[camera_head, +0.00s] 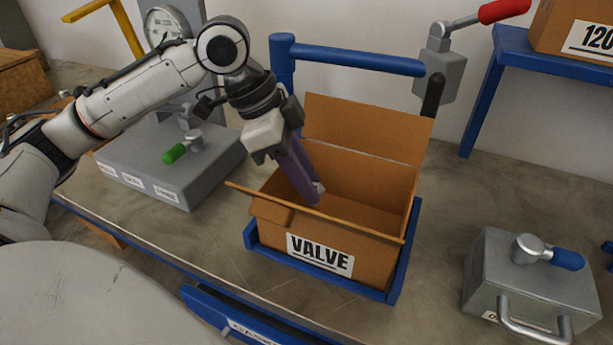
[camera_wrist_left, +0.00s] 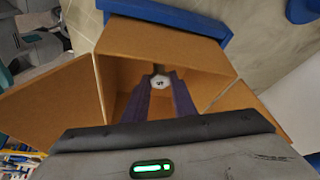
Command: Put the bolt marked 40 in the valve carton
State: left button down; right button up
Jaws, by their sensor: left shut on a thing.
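The valve carton (camera_head: 376,191) is an open brown box with a white "VALVE" label on its front. Its flaps are spread, and it also shows in the left wrist view (camera_wrist_left: 211,54). My left gripper (camera_head: 316,192) points down into the carton's opening with its purple fingers. It is shut on a bolt (camera_head: 319,187), seen small at the fingertips. In the left wrist view the pale bolt head (camera_wrist_left: 160,82) sits between the fingers (camera_wrist_left: 159,92), with a dark mark too small to read surely. The bolt's lower part is hidden. My right gripper is not in view.
The carton stands in a blue frame (camera_head: 400,258) with a blue rail (camera_head: 350,55) behind. A grey block with a green-handled lever (camera_head: 175,154) is at left. A metal box with a blue handle (camera_head: 530,280) is at right. A "120" carton (camera_head: 570,30) sits on a blue shelf.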

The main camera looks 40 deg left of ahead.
pick_arm(q)
jog(key=shift+f, duration=0.55)
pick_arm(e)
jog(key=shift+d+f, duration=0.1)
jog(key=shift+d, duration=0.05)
pick_arm(q)
jog(key=c, duration=1.4)
grip_release()
jog(key=p+v, duration=0.1)
jog(key=v, duration=0.9)
jog(key=shift+r, duration=0.15)
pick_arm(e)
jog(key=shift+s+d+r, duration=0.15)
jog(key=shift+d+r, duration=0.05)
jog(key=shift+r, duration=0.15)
pick_arm(q)
jog(key=shift+w, duration=0.1)
